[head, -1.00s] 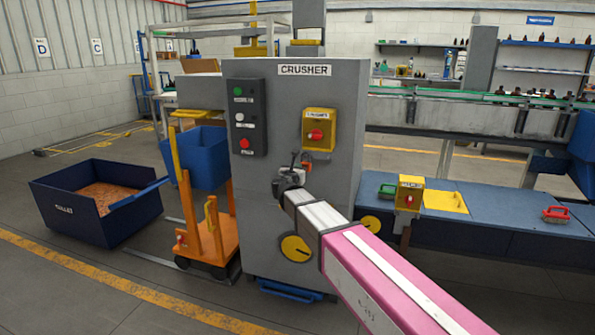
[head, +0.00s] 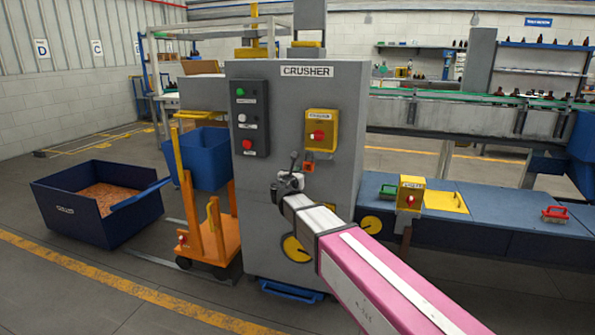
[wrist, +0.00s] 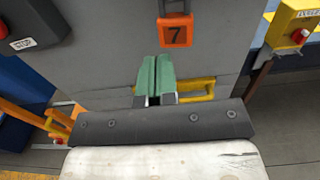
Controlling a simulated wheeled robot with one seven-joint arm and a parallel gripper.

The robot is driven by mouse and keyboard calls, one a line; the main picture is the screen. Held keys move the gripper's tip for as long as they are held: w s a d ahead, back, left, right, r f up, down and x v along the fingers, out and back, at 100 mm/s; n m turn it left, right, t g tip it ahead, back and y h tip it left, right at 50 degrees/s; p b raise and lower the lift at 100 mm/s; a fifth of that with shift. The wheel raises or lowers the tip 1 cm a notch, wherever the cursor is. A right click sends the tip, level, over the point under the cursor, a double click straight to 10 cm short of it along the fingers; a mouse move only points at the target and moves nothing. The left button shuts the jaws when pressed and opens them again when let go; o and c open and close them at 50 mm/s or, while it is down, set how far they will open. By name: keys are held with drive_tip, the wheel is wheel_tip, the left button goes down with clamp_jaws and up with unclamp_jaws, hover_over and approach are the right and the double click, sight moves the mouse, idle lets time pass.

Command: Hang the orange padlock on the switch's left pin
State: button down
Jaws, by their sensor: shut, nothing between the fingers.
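The orange padlock (head: 308,167), marked 7 in the wrist view (wrist: 175,37), hangs upright below the left part of the yellow switch box (head: 321,124) on the grey crusher cabinet. Its shackle runs up out of the wrist view, so I cannot see there how it sits on the pin. In the head view the pins are too small to tell apart. My gripper (head: 293,160) is shut and empty, just left of the padlock in the head view. In the wrist view its green fingertips (wrist: 156,62) lie together below the padlock, apart from it.
A dark button panel (head: 249,117) is left of the switch on the cabinet. A second yellow switch box (head: 410,190) stands on the blue bench at right. An orange trolley (head: 210,238) with a blue bin stands at left. Open floor lies in front.

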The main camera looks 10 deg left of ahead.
drive_tip(key=s, duration=0.8)
drive_tip(key=shift+a, duration=0.25)
